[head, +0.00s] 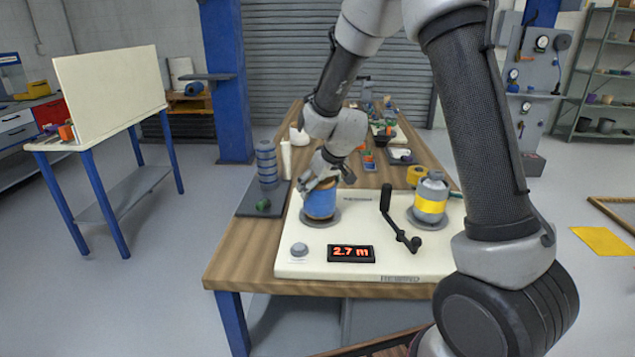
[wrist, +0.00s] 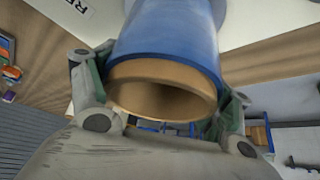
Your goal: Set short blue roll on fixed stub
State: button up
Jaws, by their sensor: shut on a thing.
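The short blue roll (head: 320,203) is upright over the round grey base at the left of the white machine board (head: 440,262). In the wrist view the blue roll (wrist: 168,42) fills the top middle, with its tan hollow core (wrist: 150,72) facing the camera. My gripper (wrist: 163,112) has one finger on each side of the roll and is shut on it. My gripper (head: 322,180) reaches the roll from above in the head view. The fixed stub is not seen; the roll hides that spot. I cannot tell whether the roll rests on the base.
A grey roll with a yellow band (head: 431,197) stands at the board's right. A black crank handle (head: 397,222) rises between them. A display (head: 351,253) reads 2.7 m. A stack of blue-grey rolls (head: 267,165) stands on a dark mat at the left, with a green item (head: 263,205).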

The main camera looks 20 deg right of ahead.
dwell(0.3)
jog(key=o, duration=1.7)
jog(key=shift+c, duration=0.2)
jog(key=v, duration=1.1)
jog(key=shift+s+r, duration=0.25)
jog(key=shift+r, duration=0.05)
jog(key=shift+d, duration=0.1)
